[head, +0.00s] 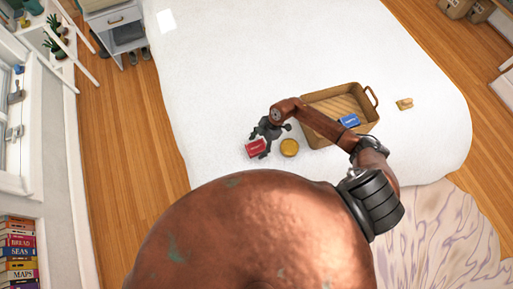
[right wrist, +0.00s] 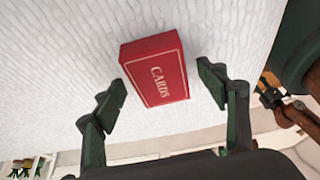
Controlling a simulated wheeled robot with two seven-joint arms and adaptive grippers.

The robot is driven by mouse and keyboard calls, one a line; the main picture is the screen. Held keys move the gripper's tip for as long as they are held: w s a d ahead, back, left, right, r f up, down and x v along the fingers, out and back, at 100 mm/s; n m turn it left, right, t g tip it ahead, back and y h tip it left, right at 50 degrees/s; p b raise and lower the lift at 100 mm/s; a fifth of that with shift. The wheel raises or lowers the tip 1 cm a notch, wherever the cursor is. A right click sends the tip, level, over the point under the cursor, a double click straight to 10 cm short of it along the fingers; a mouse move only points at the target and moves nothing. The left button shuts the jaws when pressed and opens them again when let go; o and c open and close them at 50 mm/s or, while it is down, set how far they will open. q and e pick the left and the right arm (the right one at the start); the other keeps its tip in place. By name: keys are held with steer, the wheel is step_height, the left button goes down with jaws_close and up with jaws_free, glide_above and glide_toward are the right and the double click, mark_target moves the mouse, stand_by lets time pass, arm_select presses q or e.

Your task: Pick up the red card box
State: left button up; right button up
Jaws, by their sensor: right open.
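The red card box (head: 256,148) lies on the white bed cover at the near side of the bed. In the right wrist view the red card box (right wrist: 155,70) shows its face lettered "CARDS". My right gripper (head: 264,140) is right at the box in the head view. In the right wrist view my right gripper (right wrist: 161,88) is open, with one finger on each side of the box's near part and visible gaps to both sides. The box is not gripped.
A yellow round object (head: 289,147) sits close to the right of the box. A tan basket (head: 318,138) with a blue box (head: 349,120) in it stands further right, under my right arm. A small tan object (head: 404,104) lies beyond it. The white bed cover (head: 230,70) is clear behind.

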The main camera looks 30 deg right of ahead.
steer(key=shift+f, duration=0.15)
steer(key=shift+c, duration=0.5)
steer(key=c, duration=1.3)
